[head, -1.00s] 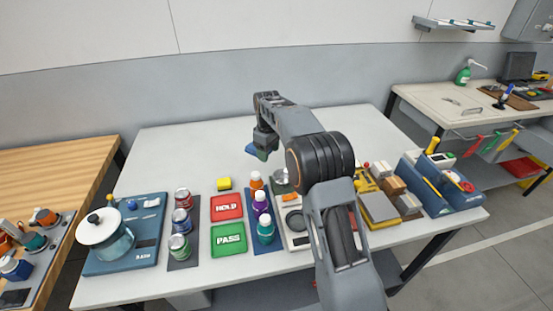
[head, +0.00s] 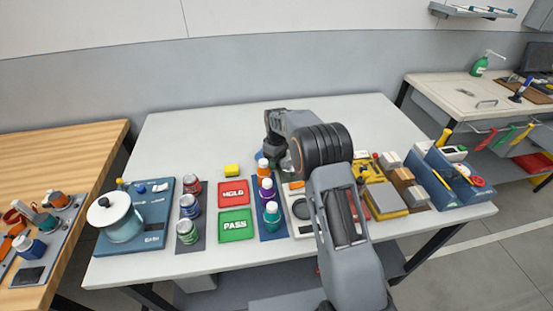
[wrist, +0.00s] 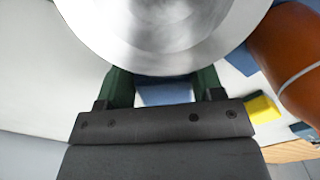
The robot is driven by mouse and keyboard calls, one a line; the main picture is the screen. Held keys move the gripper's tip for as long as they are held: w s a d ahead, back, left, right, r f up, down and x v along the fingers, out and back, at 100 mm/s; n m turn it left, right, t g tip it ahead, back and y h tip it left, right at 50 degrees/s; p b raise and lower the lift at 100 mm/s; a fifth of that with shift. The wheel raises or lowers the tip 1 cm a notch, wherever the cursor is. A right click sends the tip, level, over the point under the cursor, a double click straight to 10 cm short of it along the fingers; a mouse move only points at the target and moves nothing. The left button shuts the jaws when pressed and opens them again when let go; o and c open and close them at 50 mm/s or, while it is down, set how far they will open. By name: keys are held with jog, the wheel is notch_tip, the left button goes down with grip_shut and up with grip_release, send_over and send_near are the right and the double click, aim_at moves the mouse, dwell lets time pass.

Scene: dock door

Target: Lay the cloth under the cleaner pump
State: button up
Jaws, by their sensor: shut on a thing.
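The cleaner pump (head: 480,66) is a green bottle with a white pump head, upright on the bench at the far right, well away from my gripper. My gripper (head: 277,158) is over the middle of the white table, behind the bottles.
An orange bottle (head: 263,161) stands close to my gripper, in line with purple and teal ones. Red and green trays (head: 234,194) are nearby. The pump's bench (head: 450,97) holds several items. The white table's back is clear.

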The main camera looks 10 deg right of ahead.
jog(key=shift+f, duration=0.1)
jog(key=o, duration=0.9)
